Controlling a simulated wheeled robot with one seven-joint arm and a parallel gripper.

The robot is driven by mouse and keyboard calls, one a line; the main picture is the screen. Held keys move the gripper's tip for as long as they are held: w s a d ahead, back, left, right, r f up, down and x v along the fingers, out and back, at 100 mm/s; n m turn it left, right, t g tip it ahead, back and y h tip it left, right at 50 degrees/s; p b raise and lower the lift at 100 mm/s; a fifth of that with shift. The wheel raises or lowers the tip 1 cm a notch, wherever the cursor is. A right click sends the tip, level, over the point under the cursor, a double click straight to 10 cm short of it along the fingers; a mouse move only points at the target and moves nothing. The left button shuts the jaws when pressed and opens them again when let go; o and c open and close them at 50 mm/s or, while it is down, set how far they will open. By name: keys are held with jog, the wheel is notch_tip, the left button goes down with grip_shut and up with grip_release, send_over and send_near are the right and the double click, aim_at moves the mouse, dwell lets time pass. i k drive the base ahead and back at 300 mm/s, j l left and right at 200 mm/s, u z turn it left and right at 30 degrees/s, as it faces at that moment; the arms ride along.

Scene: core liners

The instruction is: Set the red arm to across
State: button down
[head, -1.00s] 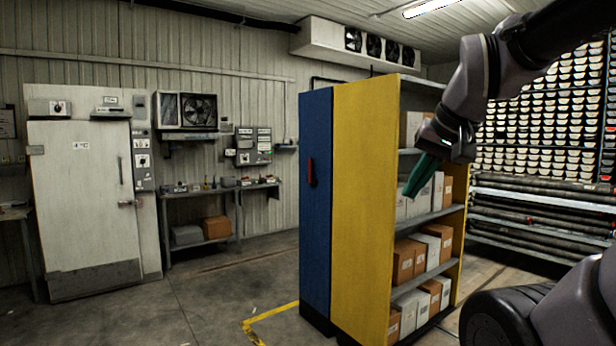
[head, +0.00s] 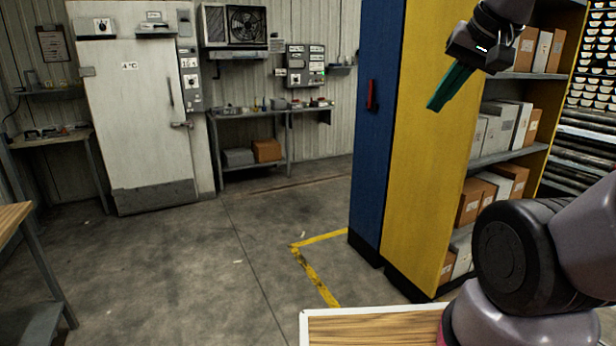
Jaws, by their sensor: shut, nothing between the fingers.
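The red arm (head: 371,95) is a small red lever on the narrow face of the blue cabinet (head: 371,150). It looks roughly upright, along the height of the face. My gripper (head: 436,103) has green fingers that are shut and empty. It hangs in front of the yellow side panel (head: 425,170), to the right of the red arm in the picture and apart from it. The fingers point down and to the left.
Boxes (head: 501,128) fill the shelves right of the yellow panel. Yellow floor tape (head: 318,277) marks the floor before the blue cabinet. A wooden top (head: 370,328) is at the bottom edge. The grey floor (head: 190,265) at left centre is clear.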

aim_at(370, 105)
jog(key=i+u, duration=0.25)
jog(key=i, duration=1.9)
jog(key=i+z, duration=0.25)
jog(key=i, duration=0.25)
jog(key=i+j+z, duration=0.2)
jog(key=i, duration=0.3)
jog(key=i+j+z, duration=0.25)
jog(key=i, duration=0.25)
